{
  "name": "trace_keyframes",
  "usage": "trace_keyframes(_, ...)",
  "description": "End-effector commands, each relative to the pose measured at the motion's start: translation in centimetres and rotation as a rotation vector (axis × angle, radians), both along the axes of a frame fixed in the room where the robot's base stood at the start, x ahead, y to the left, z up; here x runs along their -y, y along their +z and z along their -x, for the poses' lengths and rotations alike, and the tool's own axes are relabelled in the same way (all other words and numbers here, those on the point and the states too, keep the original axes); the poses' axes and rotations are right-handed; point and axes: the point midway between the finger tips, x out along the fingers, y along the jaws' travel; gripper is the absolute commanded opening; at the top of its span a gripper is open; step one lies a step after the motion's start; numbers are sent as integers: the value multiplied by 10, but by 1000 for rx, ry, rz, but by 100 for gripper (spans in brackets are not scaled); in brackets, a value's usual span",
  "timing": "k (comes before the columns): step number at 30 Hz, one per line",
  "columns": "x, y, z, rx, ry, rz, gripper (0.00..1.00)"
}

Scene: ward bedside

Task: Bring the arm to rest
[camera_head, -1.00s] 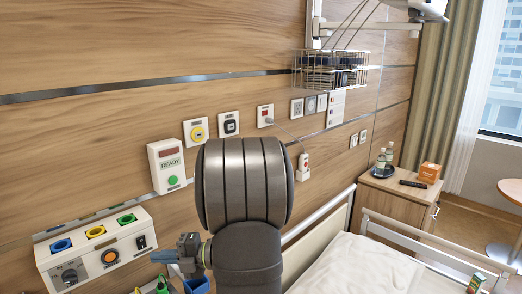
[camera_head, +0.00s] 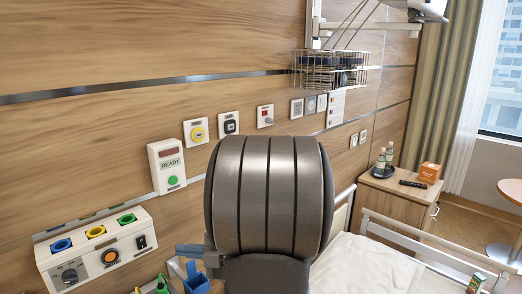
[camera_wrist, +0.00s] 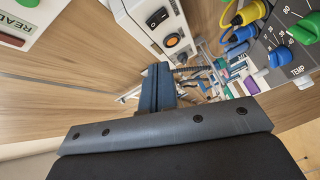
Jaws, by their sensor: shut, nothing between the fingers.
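My arm fills the lower middle of the head view and hides most of my gripper (camera_head: 190,248). Only a blue-grey part of the gripper shows at the arm's left edge, above a blue container. In the wrist view my gripper (camera_wrist: 158,88) has its dark blue-grey fingers together, with nothing between them. The fingers appear in front of a white wall unit and the wooden wall; I cannot tell the exact gap.
A white READY box (camera_head: 167,166) and a white unit with coloured sockets (camera_head: 97,247) are on the wall at left. A blue container (camera_head: 196,281) stands below the gripper. The bed (camera_head: 365,265) and bedside cabinet (camera_head: 398,198) are at right. A wire basket (camera_head: 330,70) hangs above.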

Motion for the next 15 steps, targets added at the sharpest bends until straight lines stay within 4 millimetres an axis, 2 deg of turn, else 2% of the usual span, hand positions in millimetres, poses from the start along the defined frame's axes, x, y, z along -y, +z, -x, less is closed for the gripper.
trace_keyframes(7, -13, 12, 12, -175, -126, -46, 0)
trace_keyframes(15, -20, 20, 25, -377, -263, -120, 0)
